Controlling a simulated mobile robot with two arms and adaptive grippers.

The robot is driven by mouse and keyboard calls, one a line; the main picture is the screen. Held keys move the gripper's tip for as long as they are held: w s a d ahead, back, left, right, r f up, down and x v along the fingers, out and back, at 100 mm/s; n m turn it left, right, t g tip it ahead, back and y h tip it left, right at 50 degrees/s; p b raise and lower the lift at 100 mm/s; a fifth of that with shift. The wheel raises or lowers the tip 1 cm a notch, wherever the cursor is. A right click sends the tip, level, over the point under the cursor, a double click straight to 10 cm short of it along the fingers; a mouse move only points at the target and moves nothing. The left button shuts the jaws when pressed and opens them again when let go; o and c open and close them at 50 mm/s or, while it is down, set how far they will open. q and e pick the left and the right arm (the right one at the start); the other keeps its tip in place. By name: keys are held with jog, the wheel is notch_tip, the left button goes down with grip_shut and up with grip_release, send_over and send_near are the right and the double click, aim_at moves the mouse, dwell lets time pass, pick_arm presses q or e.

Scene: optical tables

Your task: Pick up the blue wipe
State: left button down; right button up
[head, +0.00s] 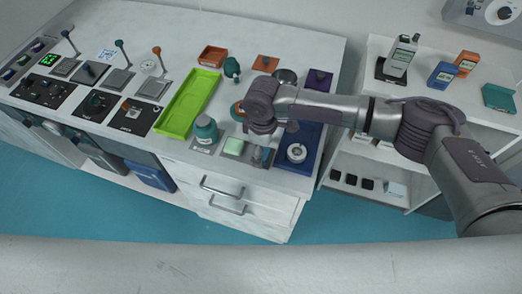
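My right arm reaches in from the right, and its gripper (261,150) points down over the front edge of the white bench. A small bluish patch (258,156) shows at the fingertips, beside a pale green square (234,146) on a grey pad. It may be the blue wipe, but it is too small and too covered to be sure. I cannot tell whether the fingers are open or shut, or whether they touch it. My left gripper is not in view.
A dark blue tray (311,133) with a white ring (296,152) lies right of the gripper. A teal bottle (206,130) and lime green tray (188,103) stand left. A shelf unit (430,57) with handheld devices stands at the right.

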jog(key=shift+f, duration=0.35)
jog(key=c, duration=0.9)
jog(key=shift+r, duration=0.5)
notch_tip(320, 180, up, 2)
jog(key=shift+r+b, duration=0.25)
jog(key=shift+b, duration=0.4)
jog(key=s+r+b, duration=0.1)
jog(key=s+r, duration=0.6)
jog(key=s, duration=0.4)
jog(key=shift+s+a+r+b, duration=0.3)
jog(key=shift+a+b, duration=0.05)
jog(key=shift+a, duration=0.1)
